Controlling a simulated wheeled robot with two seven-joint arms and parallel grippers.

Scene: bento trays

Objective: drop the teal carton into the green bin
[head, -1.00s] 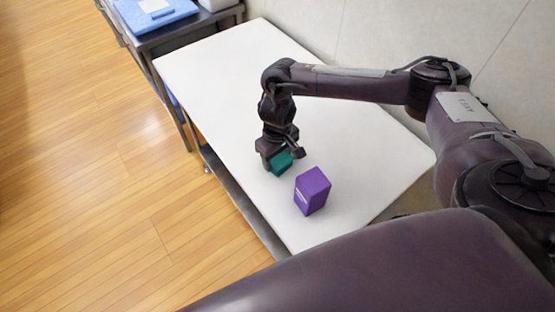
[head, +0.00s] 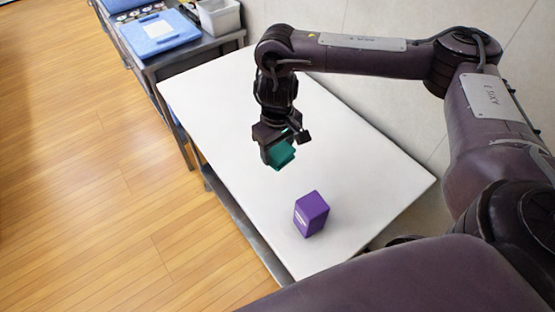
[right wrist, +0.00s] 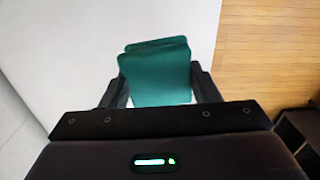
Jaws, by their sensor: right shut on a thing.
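The teal carton (head: 281,155) is in my right gripper (head: 283,146), which is shut on it and holds it above the white table. The carton (right wrist: 158,72) also shows between the two fingers in the right wrist view, its near face filling the gap. The right gripper (right wrist: 160,90) points down toward the table. No green bin shows in any view. My left gripper is not in view.
A purple box (head: 311,214) stands upright on the white table (head: 215,105), nearer me than the carton. A side table at the back holds a blue tray (head: 158,33) and a grey-white container (head: 218,17). Most of the white table is clear.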

